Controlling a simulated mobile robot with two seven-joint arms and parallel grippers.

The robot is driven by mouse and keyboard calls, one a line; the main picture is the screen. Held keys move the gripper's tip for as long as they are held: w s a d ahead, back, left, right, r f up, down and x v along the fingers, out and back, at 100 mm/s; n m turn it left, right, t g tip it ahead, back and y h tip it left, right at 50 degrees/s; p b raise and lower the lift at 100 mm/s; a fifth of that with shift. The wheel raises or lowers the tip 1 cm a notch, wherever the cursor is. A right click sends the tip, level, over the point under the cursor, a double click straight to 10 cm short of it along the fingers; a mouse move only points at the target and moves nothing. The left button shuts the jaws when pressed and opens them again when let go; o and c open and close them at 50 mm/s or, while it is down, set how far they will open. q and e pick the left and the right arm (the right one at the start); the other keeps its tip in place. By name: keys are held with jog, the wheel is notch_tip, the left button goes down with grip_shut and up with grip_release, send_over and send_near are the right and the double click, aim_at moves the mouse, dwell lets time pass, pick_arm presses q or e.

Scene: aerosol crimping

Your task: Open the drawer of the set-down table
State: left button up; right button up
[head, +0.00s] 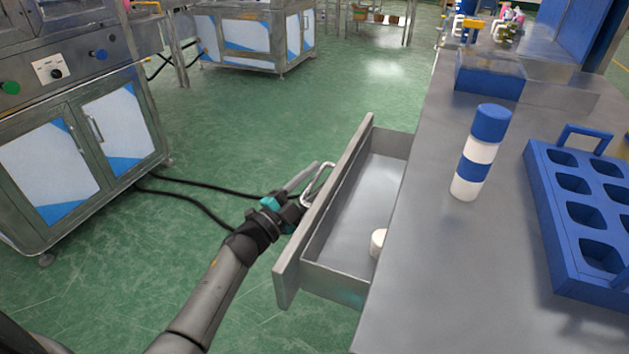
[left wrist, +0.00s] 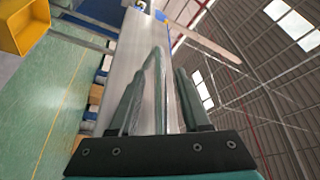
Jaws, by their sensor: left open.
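The set-down table (head: 425,225) is a grey metal table on the right of the head view. Its drawer (head: 345,165) is pulled out to the left, with a wide gap between its front panel and the table edge. A small white round object (head: 378,242) lies in the drawer, partly hidden by the tabletop. My left gripper (head: 303,186) is open at the drawer's loop handle (head: 321,182). In the left wrist view the handle (left wrist: 158,65) shows between the open fingers (left wrist: 160,95). Contact cannot be told. My right gripper is not in view.
A blue-and-white can (head: 478,155) and a blue tray with holes (head: 547,205) stand on the tabletop. A metal cabinet (head: 75,150) stands at left. Black cables (head: 190,195) lie on the green floor, which is otherwise open between cabinet and drawer.

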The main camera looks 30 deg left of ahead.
pick_arm(q)
grip_shut()
dwell(1.4)
